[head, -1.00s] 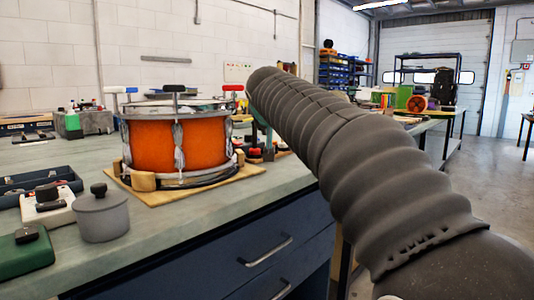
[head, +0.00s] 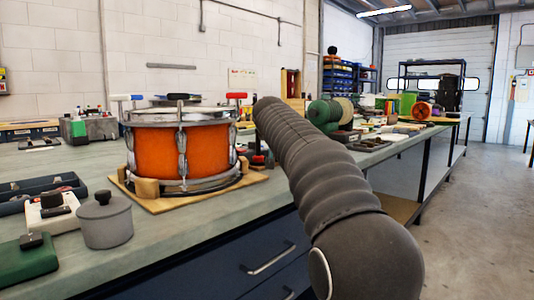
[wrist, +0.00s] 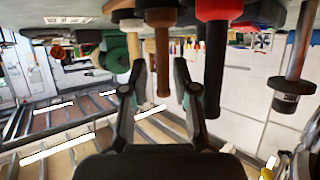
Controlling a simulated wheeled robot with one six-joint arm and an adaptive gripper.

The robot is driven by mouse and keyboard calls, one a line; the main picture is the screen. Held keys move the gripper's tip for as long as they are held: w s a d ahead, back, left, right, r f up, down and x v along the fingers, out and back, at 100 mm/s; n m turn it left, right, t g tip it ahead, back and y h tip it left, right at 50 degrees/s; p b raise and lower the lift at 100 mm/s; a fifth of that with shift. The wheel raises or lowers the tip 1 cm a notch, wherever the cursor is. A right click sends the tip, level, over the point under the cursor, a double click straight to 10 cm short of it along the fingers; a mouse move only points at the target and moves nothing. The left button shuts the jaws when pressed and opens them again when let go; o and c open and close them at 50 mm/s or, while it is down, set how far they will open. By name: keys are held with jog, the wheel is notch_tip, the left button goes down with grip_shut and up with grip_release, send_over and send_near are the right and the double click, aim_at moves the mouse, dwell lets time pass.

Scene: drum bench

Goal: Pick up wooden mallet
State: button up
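The wrist view appears upside down, with the bench at the top. In it my gripper (wrist: 159,75) is open, its two fingers apart. A brown wooden handle (wrist: 162,65) with a dark part above it in the picture shows between the fingers, with gaps on both sides. A paler wooden handle (wrist: 134,44) is partly behind the left finger. I cannot tell for sure which handle belongs to the wooden mallet; no mallet head is clear. In the head view my arm shows, but my gripper and these handles are not distinguishable.
A red-and-black handle (wrist: 214,65) is just right of the right finger. A metal rod with a dark cylinder (wrist: 285,103) is farther right. In the head view an orange drum (head: 182,150) stands on a wooden board, with a grey lidded pot (head: 106,222) at front left.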

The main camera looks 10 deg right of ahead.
jog(key=x, duration=0.4)
jog(key=shift+w+a+f, duration=0.1)
jog(key=shift+a+f, duration=0.05)
grip_shut()
